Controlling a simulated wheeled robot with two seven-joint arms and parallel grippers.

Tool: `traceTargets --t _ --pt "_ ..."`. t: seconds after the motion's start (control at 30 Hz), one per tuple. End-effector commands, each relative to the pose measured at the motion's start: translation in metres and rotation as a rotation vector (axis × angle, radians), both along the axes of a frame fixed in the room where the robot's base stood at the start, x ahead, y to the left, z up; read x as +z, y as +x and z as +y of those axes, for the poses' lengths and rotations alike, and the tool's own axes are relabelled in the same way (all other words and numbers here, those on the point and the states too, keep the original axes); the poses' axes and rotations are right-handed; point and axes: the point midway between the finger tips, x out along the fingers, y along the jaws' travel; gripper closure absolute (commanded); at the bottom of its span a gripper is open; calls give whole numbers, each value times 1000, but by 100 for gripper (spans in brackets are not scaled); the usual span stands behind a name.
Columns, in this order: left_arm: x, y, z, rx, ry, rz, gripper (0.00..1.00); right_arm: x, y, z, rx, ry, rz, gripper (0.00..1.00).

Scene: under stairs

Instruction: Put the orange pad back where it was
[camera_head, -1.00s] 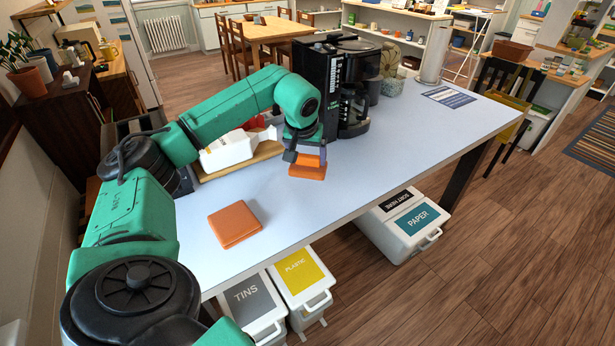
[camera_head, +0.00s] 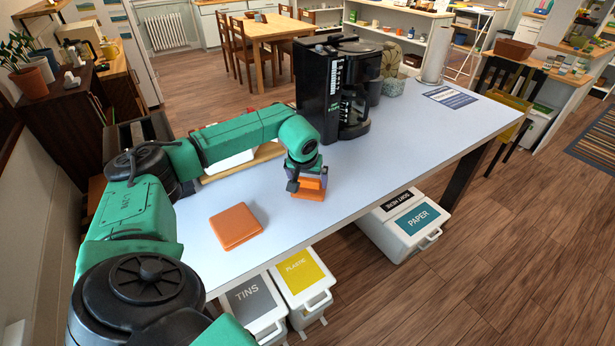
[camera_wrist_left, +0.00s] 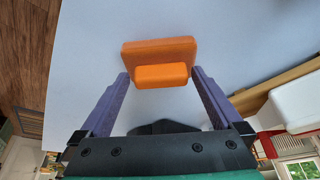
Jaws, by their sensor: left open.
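An orange pad with a raised block on top (camera_head: 309,192) is on the pale table below my left gripper (camera_head: 307,176). In the left wrist view the wide base (camera_wrist_left: 160,48) and the raised block (camera_wrist_left: 161,76) show between the fingertips. The left gripper (camera_wrist_left: 161,80) is open, one finger on each side of the raised block, with small gaps showing. A second, flat square orange pad (camera_head: 236,226) lies on the table to the left, nearer the front edge. My right gripper is not in view.
The pale table (camera_head: 400,140) carries a black coffee machine (camera_head: 345,90) just behind the gripper. A white item on a wooden board (camera_head: 230,162) lies behind my arm. A striped mat (camera_head: 449,97) lies at the far right. The middle right of the table is clear.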

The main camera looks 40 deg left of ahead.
Motion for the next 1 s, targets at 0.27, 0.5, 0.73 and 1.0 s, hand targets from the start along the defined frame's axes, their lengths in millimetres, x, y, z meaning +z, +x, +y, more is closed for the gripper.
traceTargets --t 0.27,0.5,0.73,1.0 --pt "52 -18 -10 -1 2 -7 0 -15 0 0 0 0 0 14" --pt "102 -36 -20 0 1 -3 0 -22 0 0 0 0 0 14" --pt "111 -40 -22 0 0 0 0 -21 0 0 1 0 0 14" --pt "110 -40 -22 0 0 0 0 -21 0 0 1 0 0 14"
